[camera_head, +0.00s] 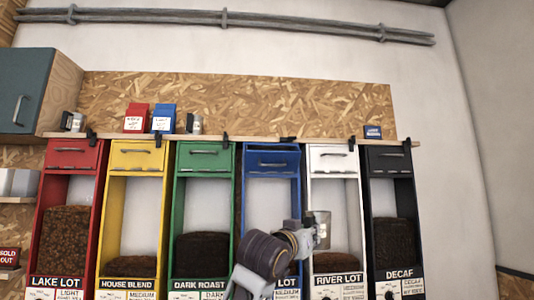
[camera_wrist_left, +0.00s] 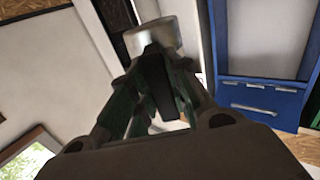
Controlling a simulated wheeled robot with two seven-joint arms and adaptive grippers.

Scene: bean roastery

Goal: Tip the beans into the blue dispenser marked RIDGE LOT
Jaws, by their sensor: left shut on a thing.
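The blue dispenser (camera_head: 271,160) stands in the row, between the green and white ones. Its top hatch shows a dark slot above the front panel and looks open. Its window looks clear, with the lower part behind my left arm; only "LOT" of its label shows. My left gripper (camera_head: 306,236) is shut on a small metal cup (camera_head: 322,230), in front of the gap between the blue and white dispensers, below the hatch. The cup (camera_wrist_left: 153,38) also shows beyond the fingers in the left wrist view. Its inside is hidden, so I see no beans in it. My right gripper is out of view.
Red (camera_head: 75,155), yellow (camera_head: 137,158), green (camera_head: 205,158), white (camera_head: 332,159) and black (camera_head: 389,160) dispensers flank the blue one. A wooden shelf (camera_head: 225,137) above carries small packs and jars. A teal cabinet (camera_head: 25,90) hangs at upper left. The wall at right is bare.

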